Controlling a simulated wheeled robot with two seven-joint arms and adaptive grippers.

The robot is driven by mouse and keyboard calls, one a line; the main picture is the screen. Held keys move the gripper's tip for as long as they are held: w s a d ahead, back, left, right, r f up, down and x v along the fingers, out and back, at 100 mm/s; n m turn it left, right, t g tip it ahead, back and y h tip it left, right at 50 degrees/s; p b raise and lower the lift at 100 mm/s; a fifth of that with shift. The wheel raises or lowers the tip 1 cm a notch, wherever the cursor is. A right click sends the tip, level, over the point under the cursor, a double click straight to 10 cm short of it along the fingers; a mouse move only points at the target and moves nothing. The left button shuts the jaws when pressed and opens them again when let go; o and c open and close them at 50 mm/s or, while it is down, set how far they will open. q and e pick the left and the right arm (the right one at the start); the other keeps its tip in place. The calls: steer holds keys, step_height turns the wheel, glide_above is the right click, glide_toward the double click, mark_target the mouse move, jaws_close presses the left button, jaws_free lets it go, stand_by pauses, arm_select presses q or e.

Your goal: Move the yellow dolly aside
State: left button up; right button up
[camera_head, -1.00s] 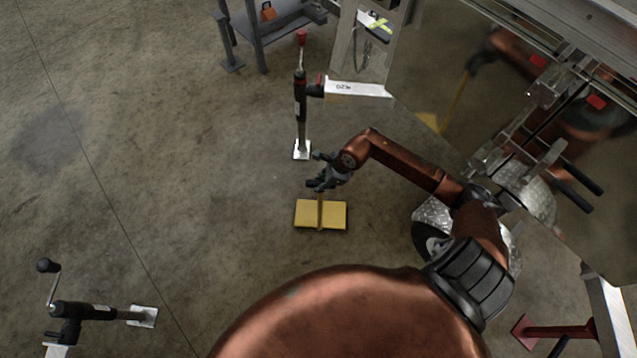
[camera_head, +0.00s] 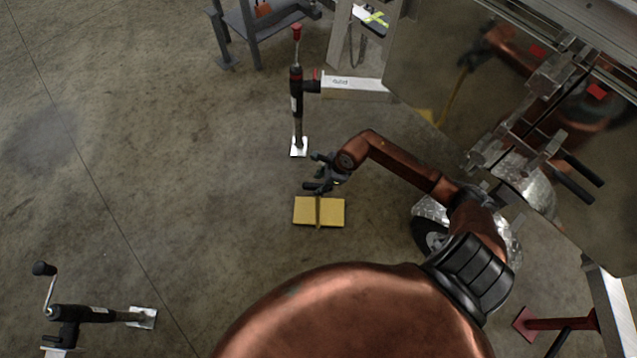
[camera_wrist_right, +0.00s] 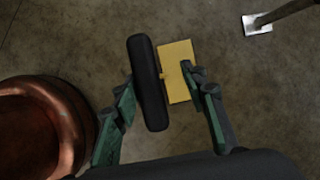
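The yellow dolly (camera_head: 332,212) stands on the concrete floor in the middle of the head view, with a flat yellow plate and a thin upright post. In the right wrist view its yellow plate (camera_wrist_right: 178,60) lies below a black handle bar (camera_wrist_right: 148,82). My right gripper (camera_head: 318,172) is over the dolly's post. In the wrist view my right gripper (camera_wrist_right: 160,88) has its fingers apart, one on each side of the black bar. The left finger is close to the bar; I cannot tell if it touches. My left gripper is not in view.
A trailer jack (camera_head: 297,105) stands just behind the dolly. Another jack (camera_head: 85,314) is at the lower left. A shiny trailer wall (camera_head: 440,75) and a wheel (camera_head: 430,235) are on the right. A grey workbench (camera_head: 262,20) is at the back. The floor left of the dolly is clear.

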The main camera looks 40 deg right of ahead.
steer(key=shift+w+r, duration=0.15)
steer(key=p+v, duration=0.3)
steer(key=v, duration=0.8)
steer(key=shift+d+p, duration=0.1)
steer(key=shift+p, duration=0.3)
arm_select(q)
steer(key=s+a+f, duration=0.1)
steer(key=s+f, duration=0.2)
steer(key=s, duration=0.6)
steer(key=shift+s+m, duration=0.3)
arm_select(e)
steer(key=shift+s+d+r, duration=0.1)
steer(key=shift+s+r, duration=0.1)
steer(key=shift+r, duration=0.25)
